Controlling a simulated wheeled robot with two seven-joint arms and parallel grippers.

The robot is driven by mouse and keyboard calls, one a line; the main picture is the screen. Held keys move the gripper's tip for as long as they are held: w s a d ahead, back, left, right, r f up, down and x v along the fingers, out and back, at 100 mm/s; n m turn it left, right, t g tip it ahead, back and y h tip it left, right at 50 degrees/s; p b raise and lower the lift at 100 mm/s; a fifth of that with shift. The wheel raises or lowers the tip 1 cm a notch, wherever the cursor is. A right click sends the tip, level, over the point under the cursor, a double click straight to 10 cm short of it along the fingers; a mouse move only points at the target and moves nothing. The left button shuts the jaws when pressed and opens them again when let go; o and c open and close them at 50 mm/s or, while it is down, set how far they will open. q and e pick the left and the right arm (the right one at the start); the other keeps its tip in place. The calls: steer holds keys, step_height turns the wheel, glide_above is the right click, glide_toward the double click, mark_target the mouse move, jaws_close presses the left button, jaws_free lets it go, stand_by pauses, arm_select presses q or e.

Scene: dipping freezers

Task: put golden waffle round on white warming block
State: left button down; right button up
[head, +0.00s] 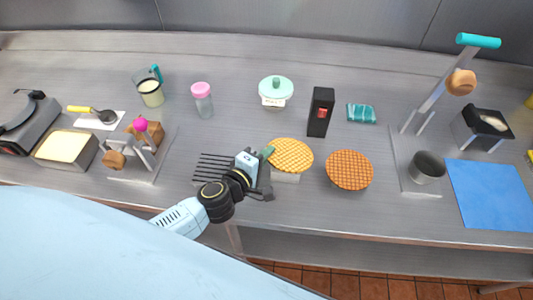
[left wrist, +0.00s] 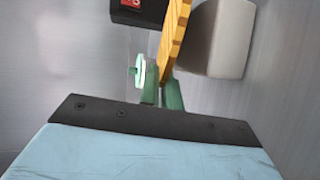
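The golden waffle round (head: 291,153) is at the middle of the counter, over the white warming block (head: 286,178). My left gripper (head: 266,155) reaches it from the left in the head view. In the left wrist view the waffle (left wrist: 174,38) shows edge-on, its near rim between the two green fingertips (left wrist: 162,92), which are shut on it. The block (left wrist: 217,40) lies close along the waffle's underside; I cannot tell whether they touch. My right gripper is not in view.
A browner waffle round (head: 349,170) lies to the right. A black box (head: 320,112) and a lidded white pot (head: 276,92) stand behind. A black rack (head: 212,167) lies left, near my arm. A blue mat (head: 490,195) is at the far right.

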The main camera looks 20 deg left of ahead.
arm_select(q)
steer(key=shift+f+b, duration=0.45)
steer(key=shift+f, duration=0.15)
steer(key=c, duration=1.5)
jaws_free()
steer(key=shift+c, duration=0.2)
steer(key=shift+s+f, duration=0.15)
steer(key=shift+s, duration=0.05)
steer(key=shift+s, duration=0.1)
steer(key=shift+s+a, duration=0.15)
steer(key=shift+s, duration=0.45)
steer(key=shift+s+a+r+p, duration=0.1)
steer(key=shift+s+r+p, duration=0.15)
steer(key=shift+p, duration=0.05)
steer(key=shift+r, duration=0.1)
